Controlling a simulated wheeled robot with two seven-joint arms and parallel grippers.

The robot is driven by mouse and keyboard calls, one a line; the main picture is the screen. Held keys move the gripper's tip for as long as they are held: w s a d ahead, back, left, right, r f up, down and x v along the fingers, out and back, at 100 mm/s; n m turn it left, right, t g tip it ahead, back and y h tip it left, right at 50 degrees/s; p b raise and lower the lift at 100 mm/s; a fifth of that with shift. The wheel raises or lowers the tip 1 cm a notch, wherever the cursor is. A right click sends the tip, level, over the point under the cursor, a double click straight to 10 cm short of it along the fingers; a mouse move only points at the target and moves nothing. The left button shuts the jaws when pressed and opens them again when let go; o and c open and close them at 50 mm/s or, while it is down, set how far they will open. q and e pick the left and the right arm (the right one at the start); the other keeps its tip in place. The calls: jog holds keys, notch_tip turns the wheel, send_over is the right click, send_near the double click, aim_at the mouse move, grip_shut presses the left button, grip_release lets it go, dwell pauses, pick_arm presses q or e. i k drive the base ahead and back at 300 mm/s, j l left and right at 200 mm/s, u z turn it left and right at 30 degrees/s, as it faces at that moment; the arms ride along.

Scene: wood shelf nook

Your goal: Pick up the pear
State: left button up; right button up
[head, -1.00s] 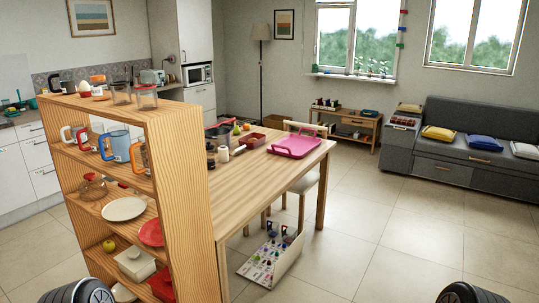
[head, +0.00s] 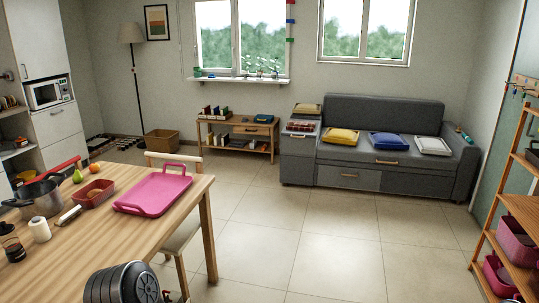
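The green pear (head: 78,177) stands on the wooden table (head: 150,228) at the left of the head view, near the table's far edge. It is small in the picture, between a cooking pot and an orange fruit. A dark rounded part of my own arm shows at the bottom left, in front of the table. Neither gripper's fingers can be seen.
On the table are a pot (head: 42,201), an orange fruit (head: 95,168), a reddish container (head: 94,194), a white cylinder (head: 40,230) and a pink tray (head: 154,191). A chair (head: 182,233) stands at the table's right. Open floor (head: 320,240) lies between table, sofa (head: 380,140) and right shelf (head: 520,212).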

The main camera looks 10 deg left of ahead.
aim_at(77, 177)
jog(key=i, duration=0.85)
jog(key=i+l+u, duration=0.1)
jog(key=i, duration=0.75)
jog(key=i+l, duration=0.15)
jog(key=i, duration=0.75)
jog(key=i+u, duration=0.1)
jog(key=i, duration=0.7)
jog(key=i+u, duration=0.1)
jog(key=i, duration=0.75)
jog(key=i+l, duration=0.2)
jog(key=i, duration=0.6)
jog(key=i+j+u, duration=0.25)
jog(key=u, duration=0.2)
jog(key=i+j+u, duration=0.1)
jog(key=i+u, duration=0.8)
jog(key=i+l+u, duration=0.2)
jog(key=i+u, duration=0.25)
jog(key=i+l+u, duration=0.25)
jog(key=u, duration=0.2)
jog(key=i+j+u, duration=0.15)
jog(key=i+u, duration=0.3)
jog(key=i+l+u, duration=0.1)
jog(key=i+u, duration=0.3)
jog(key=i, duration=0.25)
